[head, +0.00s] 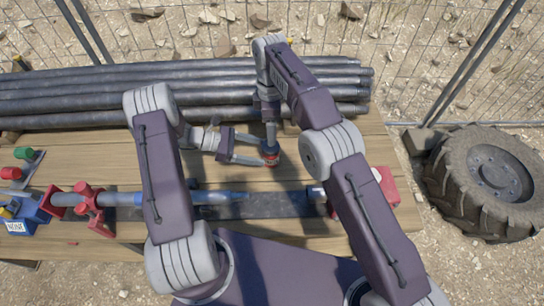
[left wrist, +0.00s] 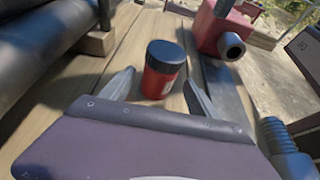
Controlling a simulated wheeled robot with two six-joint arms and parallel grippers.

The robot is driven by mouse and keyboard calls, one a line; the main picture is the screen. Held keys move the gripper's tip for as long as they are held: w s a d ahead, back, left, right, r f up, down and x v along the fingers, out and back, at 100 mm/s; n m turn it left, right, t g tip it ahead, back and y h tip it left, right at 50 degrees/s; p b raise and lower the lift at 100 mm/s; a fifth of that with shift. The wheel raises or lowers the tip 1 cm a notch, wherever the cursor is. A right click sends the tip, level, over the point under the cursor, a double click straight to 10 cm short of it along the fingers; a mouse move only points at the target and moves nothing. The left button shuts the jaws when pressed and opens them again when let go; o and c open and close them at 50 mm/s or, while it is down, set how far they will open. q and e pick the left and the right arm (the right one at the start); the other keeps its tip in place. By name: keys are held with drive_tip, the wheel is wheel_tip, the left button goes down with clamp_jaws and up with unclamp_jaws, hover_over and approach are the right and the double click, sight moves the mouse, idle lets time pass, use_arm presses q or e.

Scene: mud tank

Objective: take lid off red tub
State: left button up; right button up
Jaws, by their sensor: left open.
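The red tub (left wrist: 158,84) stands upright on the wooden table with its dark lid (left wrist: 166,52) on, as the left wrist view shows. In the head view the tub (head: 272,159) is small and partly hidden by the grippers. My left gripper (head: 260,150) is open, low over the table, and reaches the tub from the left. In the left wrist view its fingertips lie on either side of the tub's near part, with no clear grip. My right gripper (head: 270,132) points down just above the tub; its jaws are too small to read.
Dark pipes (head: 180,84) lie along the table's back. A blue-tipped rod (head: 215,197) and red vise (head: 92,205) lie in front. A red tool (left wrist: 222,28) stands beyond the tub. A large tyre (head: 487,178) is right of the table (head: 335,160).

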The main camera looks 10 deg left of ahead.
sight(278, 156)
use_arm(q)
drive_tip(key=x, duration=0.8)
drive_tip(key=shift+s+d+f, duration=0.1)
drive_tip(key=shift+s+d, duration=0.05)
